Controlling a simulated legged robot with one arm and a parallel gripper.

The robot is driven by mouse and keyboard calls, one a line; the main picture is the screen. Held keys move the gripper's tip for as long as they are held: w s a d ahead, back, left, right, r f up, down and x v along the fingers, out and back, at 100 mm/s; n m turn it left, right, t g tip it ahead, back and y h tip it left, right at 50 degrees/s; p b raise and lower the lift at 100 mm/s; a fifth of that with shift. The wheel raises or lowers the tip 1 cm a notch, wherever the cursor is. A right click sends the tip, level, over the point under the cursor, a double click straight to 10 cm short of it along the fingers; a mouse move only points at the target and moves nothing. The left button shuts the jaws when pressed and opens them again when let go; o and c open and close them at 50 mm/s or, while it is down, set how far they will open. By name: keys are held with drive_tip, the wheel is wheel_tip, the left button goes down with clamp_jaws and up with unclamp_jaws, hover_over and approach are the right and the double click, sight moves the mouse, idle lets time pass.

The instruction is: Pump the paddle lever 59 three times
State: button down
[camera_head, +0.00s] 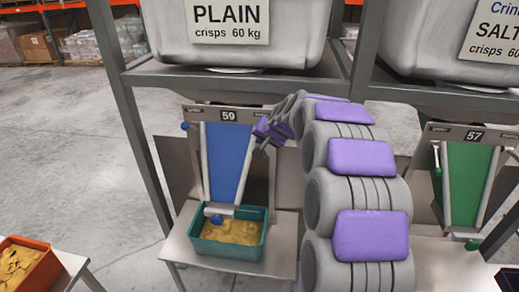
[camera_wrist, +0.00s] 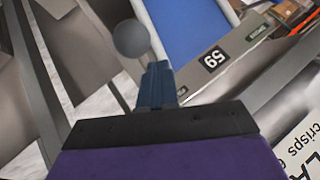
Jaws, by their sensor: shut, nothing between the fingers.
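Station 59 carries a number plate (camera_head: 229,115) above a blue chute (camera_head: 226,160). The plate (camera_wrist: 214,58) and chute (camera_wrist: 188,25) also show, turned over, in the wrist view. A small blue knob (camera_head: 184,126) sits at the plate's left end; I cannot tell if it belongs to the paddle lever. My gripper (camera_head: 261,143) is at the right of the plate, its fingers together and empty. In the wrist view, a grey ball (camera_wrist: 130,39) on a thin rod is just beyond my gripper (camera_wrist: 157,75). I cannot tell whether they touch or whether the ball is the lever's end.
A teal crate (camera_head: 191,231) of crisps stands under the chute on a pale table (camera_head: 180,255). Station 57 (camera_head: 475,136), with a green chute, is at right. Metal posts (camera_head: 140,150) and large hoppers (camera_head: 240,55) frame the station. Open floor lies at left.

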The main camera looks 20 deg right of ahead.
drive_tip(key=shift+r+p, duration=1.6)
drive_tip(key=shift+r, duration=0.9)
idle(0.7)
drive_tip(key=shift+s+a+f, duration=0.15)
drive_tip(key=shift+s+a, duration=0.05)
drive_tip(key=shift+a, duration=0.15)
drive_tip(key=s+a+f+n+g+y+b, duration=0.1)
drive_tip(key=s+a+f+n+g+b, duration=0.3)
drive_tip(key=s+a, duration=0.65)
drive_tip(key=s+a+f+n+g+y+b, duration=0.15)
drive_tip(key=s+a+f, duration=0.5)
drive_tip(key=s, duration=0.75)
drive_tip(key=s+a+f+n+g+h+b, duration=0.1)
drive_tip(key=s+f+g+b, duration=0.1)
drive_tip(key=s, duration=1)
drive_tip(key=s+f+n+g+h+b, duration=0.2)
drive_tip(key=s+f, duration=0.3)
drive_tip(key=s, duration=0.7)
drive_tip(key=shift+a+f+g+b, duration=0.2)
drive_tip(key=shift+a+g+b, duration=0.2)
drive_tip(key=shift+g+b, duration=0.25)
